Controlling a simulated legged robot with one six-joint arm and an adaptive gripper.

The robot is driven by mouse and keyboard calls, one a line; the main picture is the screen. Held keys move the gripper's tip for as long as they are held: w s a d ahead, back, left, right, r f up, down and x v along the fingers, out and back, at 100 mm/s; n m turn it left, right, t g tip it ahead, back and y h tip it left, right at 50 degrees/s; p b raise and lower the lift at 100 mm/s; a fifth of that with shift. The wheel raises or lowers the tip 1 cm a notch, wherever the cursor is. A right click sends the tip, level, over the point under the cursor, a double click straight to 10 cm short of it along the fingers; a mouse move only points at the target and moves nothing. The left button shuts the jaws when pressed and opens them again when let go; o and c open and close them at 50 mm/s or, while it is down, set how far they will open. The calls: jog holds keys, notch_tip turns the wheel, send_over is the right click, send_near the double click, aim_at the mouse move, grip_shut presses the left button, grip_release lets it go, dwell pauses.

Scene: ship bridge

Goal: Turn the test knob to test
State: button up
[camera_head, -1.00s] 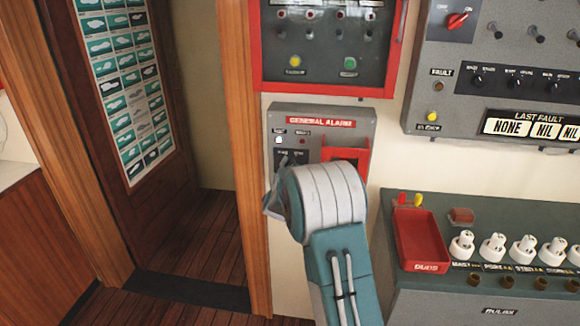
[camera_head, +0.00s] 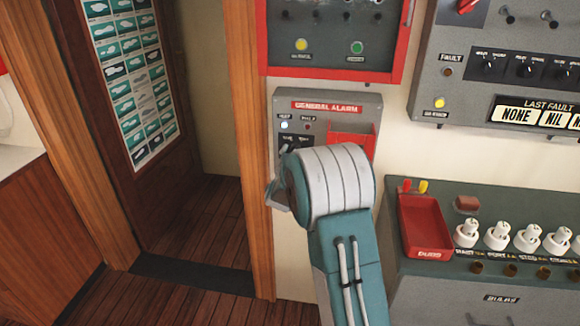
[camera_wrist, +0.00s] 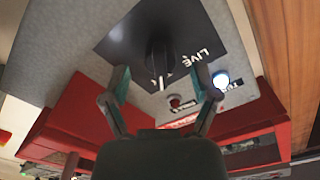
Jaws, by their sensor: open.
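The test knob (camera_wrist: 160,55) is black with a white pointer line and sits on a dark plate (camera_wrist: 122,40) in the wrist view. The pointer line faces the bottom of that picture. A LIVE label (camera_wrist: 195,57) shows to its right, upside down; I cannot read a test label beside the knob. My gripper (camera_wrist: 160,78) is open, with one finger on each side of the knob; I cannot tell whether they touch it. In the head view the knob is on the grey GENERAL ALARM box (camera_head: 372,101), partly hidden by my arm.
On the box are a lit white lamp (camera_wrist: 220,79), a dark red lamp (camera_wrist: 174,100) and a red holder (camera_head: 352,138). A red-framed panel (camera_head: 333,72) hangs above. A bulb console with a red tray (camera_head: 425,230) stands right. A wooden door frame (camera_head: 247,150) is close on the left.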

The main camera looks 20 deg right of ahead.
jog(key=v, duration=1)
jog(key=shift+w+a, duration=0.1)
jog(key=s+a+r+n+g+y, duration=0.2)
jog(key=s+a+r+n+y, duration=0.65)
jog(key=s+a, duration=0.25)
jog(key=s+a+f+n+g, duration=0.1)
jog(key=s+n+g, duration=0.1)
jog(key=s, duration=1)
jog(key=s+a+f+n+g+y, duration=0.1)
jog(key=s+n+g, duration=0.2)
jog(key=s, duration=0.9)
jog(key=shift+a+f+g, duration=0.25)
jog(key=shift+a+g, duration=0.05)
jog(key=shift+g, duration=0.9)
jog(key=shift+s+n+y, duration=0.1)
jog(key=shift+n+y, duration=0.15)
